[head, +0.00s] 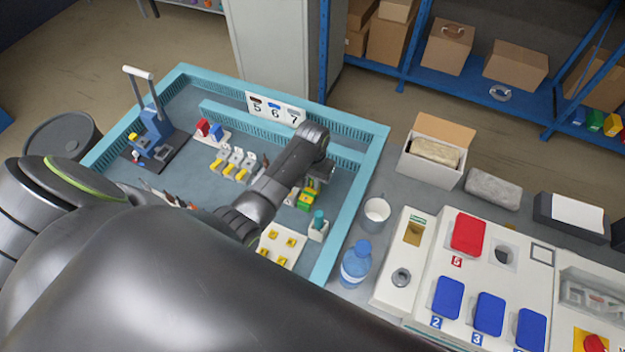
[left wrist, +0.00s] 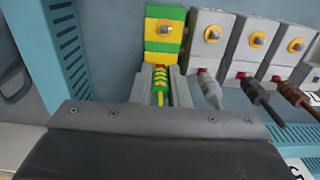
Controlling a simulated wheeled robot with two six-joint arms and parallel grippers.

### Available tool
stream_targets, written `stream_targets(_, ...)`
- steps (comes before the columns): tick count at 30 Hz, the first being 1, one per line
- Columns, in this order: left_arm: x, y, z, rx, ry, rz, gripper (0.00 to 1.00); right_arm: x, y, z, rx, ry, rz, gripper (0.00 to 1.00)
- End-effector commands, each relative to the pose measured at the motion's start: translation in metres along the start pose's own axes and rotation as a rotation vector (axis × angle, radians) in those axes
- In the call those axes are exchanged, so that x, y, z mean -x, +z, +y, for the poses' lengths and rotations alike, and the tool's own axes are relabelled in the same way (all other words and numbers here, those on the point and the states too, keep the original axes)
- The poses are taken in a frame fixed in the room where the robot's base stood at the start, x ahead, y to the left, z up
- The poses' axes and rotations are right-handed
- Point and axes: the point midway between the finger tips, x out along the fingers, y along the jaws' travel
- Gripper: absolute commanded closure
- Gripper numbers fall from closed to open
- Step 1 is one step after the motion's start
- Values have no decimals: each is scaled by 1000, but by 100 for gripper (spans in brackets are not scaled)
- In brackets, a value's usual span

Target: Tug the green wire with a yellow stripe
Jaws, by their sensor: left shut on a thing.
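The green wire with a yellow stripe (left wrist: 160,86) comes out of a green and yellow terminal block (left wrist: 163,32) in the left wrist view. The block also shows in the head view (head: 307,199), inside the teal-rimmed workstation. My left gripper (left wrist: 160,82) is shut on the wire just below the block, with a finger on each side of it. In the head view my left gripper (head: 318,178) is over the right part of the workstation, close to the block. The wire's far end is hidden by the gripper. My right gripper is not in view.
Beside the green block stand several grey terminal blocks (left wrist: 208,42) with a grey wire (left wrist: 209,90), a black wire (left wrist: 262,100) and a brown wire (left wrist: 295,97). The workstation's teal rim (head: 352,222) is close on the right. A white cup (head: 376,211) and a blue bottle (head: 356,262) stand outside it.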

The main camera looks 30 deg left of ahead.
Motion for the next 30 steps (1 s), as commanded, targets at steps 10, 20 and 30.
stream_targets(10,1,-2,0,-1,-2,5,100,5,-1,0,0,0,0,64)
stream_targets(20,-2,-2,0,0,-1,5,81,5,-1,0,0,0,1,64)
stream_targets(30,-2,-1,0,0,0,2,60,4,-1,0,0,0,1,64)
